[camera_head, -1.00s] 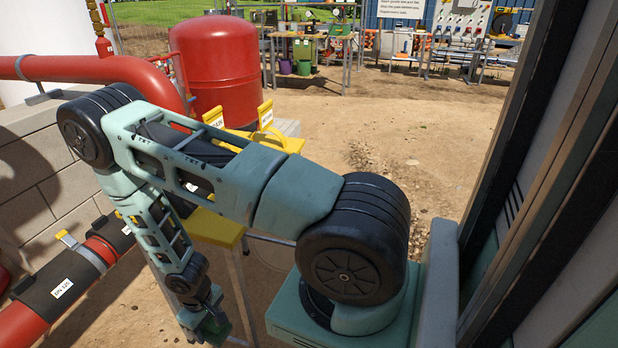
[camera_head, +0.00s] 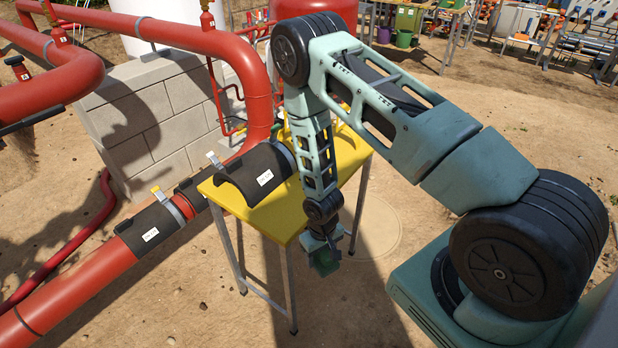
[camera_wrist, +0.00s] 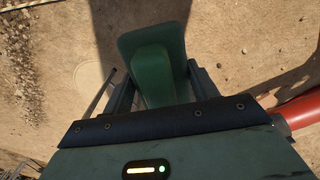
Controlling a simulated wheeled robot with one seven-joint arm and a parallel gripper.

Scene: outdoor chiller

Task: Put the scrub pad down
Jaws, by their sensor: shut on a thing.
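The scrub pad (camera_wrist: 152,42) is a green block with a raised grip. It also shows in the head view as a small green shape (camera_head: 324,263) at the end of my arm. My gripper (camera_head: 322,245) points down and is shut on the pad, with a finger on each side of its grip in the wrist view (camera_wrist: 160,85). The pad hangs in the air near the right front edge of the yellow table (camera_head: 272,212), with bare ground behind it in the wrist view. Part of the table is hidden behind my arm.
A black half-round pipe cover (camera_head: 245,178) with a white label lies on the yellow table. A red pipe (camera_head: 85,270) with a black sleeve (camera_head: 150,230) runs at the left. A grey block wall (camera_head: 150,125) stands behind. Sandy ground lies right of the table.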

